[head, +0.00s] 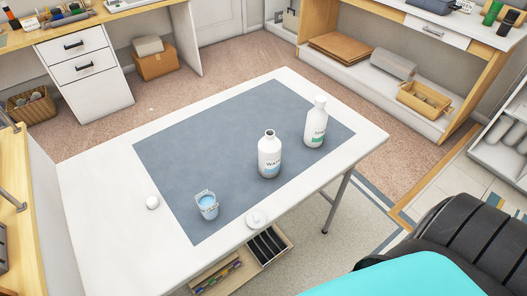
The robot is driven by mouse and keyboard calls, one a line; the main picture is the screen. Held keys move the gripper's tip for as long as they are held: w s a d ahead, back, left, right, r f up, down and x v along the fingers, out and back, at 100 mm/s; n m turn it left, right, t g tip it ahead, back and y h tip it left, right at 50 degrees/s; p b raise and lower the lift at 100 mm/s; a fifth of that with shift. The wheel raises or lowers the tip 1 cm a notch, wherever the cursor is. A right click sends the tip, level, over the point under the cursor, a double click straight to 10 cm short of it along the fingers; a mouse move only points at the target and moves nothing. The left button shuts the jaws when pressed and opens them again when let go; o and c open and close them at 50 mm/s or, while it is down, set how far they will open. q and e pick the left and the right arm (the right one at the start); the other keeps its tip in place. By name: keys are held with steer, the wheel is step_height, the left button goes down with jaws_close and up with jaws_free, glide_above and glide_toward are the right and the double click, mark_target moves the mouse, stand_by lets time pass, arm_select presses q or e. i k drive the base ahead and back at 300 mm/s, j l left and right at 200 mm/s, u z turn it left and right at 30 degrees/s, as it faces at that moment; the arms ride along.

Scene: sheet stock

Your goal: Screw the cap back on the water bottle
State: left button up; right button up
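The white water bottle (269,158) stands upright and open-topped on the grey-blue mat, with a blue band low on its side. A small round white piece (152,202), cap-like, lies on the bare table left of the mat. A flat round white lid-like piece (256,219) with a small raised middle lies near the table's front edge. I cannot tell which of the two is the bottle's cap. A second white bottle (315,124) with a green label stands behind and to the right, its white top on. Neither of my grippers is in view.
The white table (95,215) carries the grey-blue mat (215,140). A small clear cup (208,206) with blue in it stands at the mat's front left. The mat's back left is clear. An open drawer or tray (270,247) shows below the front edge.

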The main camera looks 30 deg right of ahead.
mark_target(269, 147)
steer(key=l+u, duration=0.15)
steer(key=l, duration=1.65)
steer(key=k, duration=0.05)
